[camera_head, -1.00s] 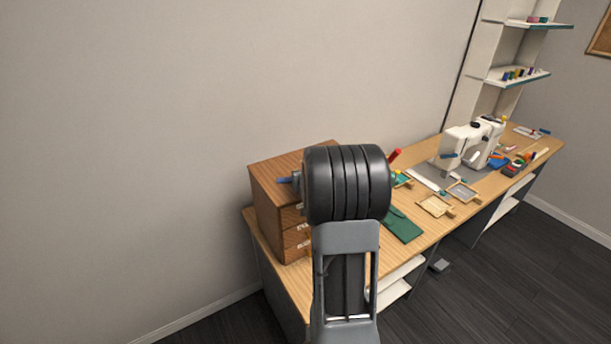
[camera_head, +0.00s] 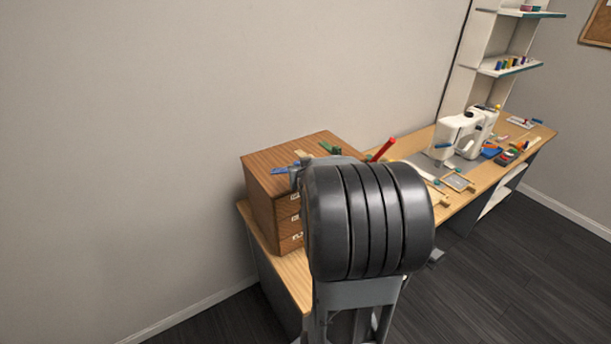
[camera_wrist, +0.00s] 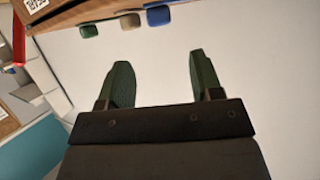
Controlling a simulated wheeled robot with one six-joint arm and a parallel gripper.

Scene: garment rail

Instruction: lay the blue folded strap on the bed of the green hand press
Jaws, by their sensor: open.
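The blue folded strap (camera_head: 281,170) lies on top of the brown drawer cabinet, at its left front edge. In the wrist view the blue strap (camera_wrist: 158,15) hangs over the wooden edge at the top, beyond the fingertips. My gripper (camera_wrist: 157,70) is open and empty, with its two green fingers apart and no strap between them. In the head view my arm hides most of the gripper. A red lever (camera_head: 382,149), seemingly of the hand press, rises behind my arm. The press's body and bed are hidden.
The drawer cabinet (camera_head: 268,205) stands on a wooden table against the wall. A tan strap (camera_head: 303,154) and a green strap (camera_head: 330,148) also lie on it. A white sewing machine (camera_head: 462,133) and small tools are farther right.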

